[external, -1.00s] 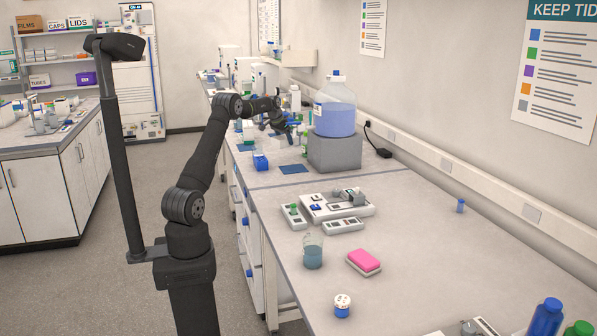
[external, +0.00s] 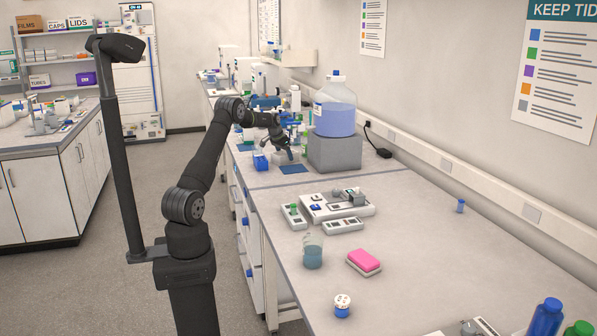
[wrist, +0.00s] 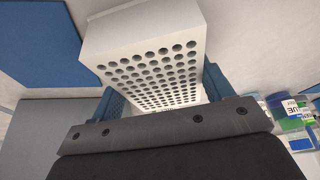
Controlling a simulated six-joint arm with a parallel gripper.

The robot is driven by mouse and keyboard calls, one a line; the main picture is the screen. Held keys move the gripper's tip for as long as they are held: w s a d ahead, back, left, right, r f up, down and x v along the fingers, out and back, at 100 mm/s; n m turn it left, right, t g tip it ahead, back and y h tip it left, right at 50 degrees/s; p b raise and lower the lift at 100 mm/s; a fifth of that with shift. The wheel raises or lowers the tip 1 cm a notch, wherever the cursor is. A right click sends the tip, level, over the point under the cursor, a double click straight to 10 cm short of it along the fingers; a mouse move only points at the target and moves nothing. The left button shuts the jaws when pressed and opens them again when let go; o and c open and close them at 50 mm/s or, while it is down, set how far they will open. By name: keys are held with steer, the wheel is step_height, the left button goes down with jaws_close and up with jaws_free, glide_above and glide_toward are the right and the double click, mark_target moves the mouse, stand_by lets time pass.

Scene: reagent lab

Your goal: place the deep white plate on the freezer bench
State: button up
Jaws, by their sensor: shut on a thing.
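The deep white plate (wrist: 150,70), a thick white block with rows of round wells, fills the middle of the wrist view. My gripper (wrist: 163,88) is shut on it, with a blue finger on each side. The plate is small and partly hidden there. I cannot tell whether its underside touches anything.
A grey block (external: 334,152) carrying a large jug of blue liquid (external: 334,118) stands just right of my gripper. Bottles crowd behind.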

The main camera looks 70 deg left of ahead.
steer(key=o, duration=1)
steer(key=v, duration=1.2)
steer(key=shift+r, duration=0.15)
